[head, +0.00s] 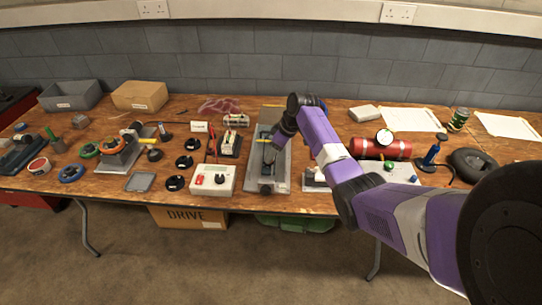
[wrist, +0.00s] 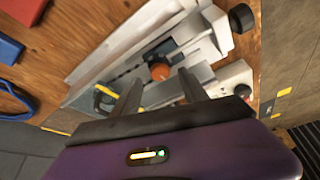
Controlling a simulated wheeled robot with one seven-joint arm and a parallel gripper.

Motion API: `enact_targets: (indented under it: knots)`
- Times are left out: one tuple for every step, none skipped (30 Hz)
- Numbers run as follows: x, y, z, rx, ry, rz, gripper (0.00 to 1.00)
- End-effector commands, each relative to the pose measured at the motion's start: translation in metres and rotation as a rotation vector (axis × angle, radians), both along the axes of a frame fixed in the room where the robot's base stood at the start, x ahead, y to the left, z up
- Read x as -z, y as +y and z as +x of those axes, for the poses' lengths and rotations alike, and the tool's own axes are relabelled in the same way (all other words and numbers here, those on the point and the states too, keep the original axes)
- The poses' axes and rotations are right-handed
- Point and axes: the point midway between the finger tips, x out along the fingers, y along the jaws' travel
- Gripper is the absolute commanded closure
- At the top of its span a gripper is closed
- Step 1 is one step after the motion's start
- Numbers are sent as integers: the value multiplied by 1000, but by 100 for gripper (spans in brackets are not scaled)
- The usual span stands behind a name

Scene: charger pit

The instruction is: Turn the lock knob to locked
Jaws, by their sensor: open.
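A long grey metal fixture (head: 253,174) lies on the bench below my gripper (head: 270,150). It fills the middle of the wrist view (wrist: 112,52). A black round knob (head: 265,188) is at its front end, also at the upper right of the wrist view (wrist: 241,18). An orange-brown round part (wrist: 160,72) on the fixture shows between my gripper's fingers (wrist: 160,78). The fingers are apart and hold nothing. I cannot tell which of these is the lock knob, or whether the fingers touch anything.
A white box with a red switch and black knob (head: 212,180) stands left of the fixture. A red cylinder with a gauge (head: 380,148) lies to the right. Black round parts (head: 175,183) and other tools crowd the left. The bench's front edge is close.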

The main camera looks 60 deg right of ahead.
Motion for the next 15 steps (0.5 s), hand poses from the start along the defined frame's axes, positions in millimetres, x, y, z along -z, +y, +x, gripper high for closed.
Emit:
enact_targets:
  knots:
    - [7, 1, 3, -1, 2, 1, 49]
    - [10, 1, 4, -2, 2, 1, 49]
    - [14, 1, 6, -2, 1, 0, 49]
    - [16, 1, 7, -2, 1, 0, 49]
    - [18, 1, 8, -2, 1, 0, 49]
    - [20, 0, 9, -1, 1, 0, 49]
    - [22, 0, 9, -1, 0, 0, 49]
    - [23, 0, 10, -1, 0, -1, 49]
    - [23, 0, 10, -1, 0, -1, 49]
    - [24, 0, 10, -1, 0, -1, 49]
    - [24, 0, 10, -1, -1, -1, 49]
    - [24, 0, 11, -1, -1, -1, 49]
    - [24, 0, 11, -1, -1, -1, 49]
    - [24, 0, 11, -1, -1, -1, 49]
    - [24, 0, 10, -1, -1, -1, 49]
